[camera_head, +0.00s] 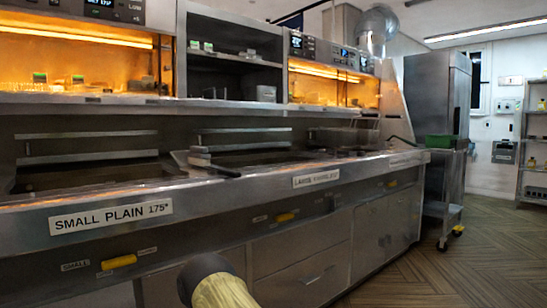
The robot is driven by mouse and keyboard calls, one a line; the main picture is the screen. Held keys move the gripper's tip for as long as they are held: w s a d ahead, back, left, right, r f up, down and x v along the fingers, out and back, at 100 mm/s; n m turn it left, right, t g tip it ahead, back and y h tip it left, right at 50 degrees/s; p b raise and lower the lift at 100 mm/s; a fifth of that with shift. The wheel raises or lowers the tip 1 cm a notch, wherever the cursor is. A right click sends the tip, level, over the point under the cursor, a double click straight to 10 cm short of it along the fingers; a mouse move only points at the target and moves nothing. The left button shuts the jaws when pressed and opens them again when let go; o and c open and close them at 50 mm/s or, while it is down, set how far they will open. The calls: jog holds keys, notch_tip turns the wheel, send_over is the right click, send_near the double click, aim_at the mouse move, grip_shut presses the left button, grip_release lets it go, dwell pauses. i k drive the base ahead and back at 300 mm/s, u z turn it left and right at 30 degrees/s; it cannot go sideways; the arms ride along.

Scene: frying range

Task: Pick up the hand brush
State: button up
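A straw-coloured, streaked piece with a dark rounded end (226,293) shows at the bottom edge, left of centre.
The steel frying range (240,230) runs along the left and middle, with yellow handles (119,262) on its front. Shelving (535,145) stands far right. The wood-patterned floor (470,260) is clear at right.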

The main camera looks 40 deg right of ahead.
aim_at(198, 156)
jog(key=z, duration=1.9)
jog(key=k, duration=0.85)
jog(key=u, duration=1)
jog(key=i, duration=1)
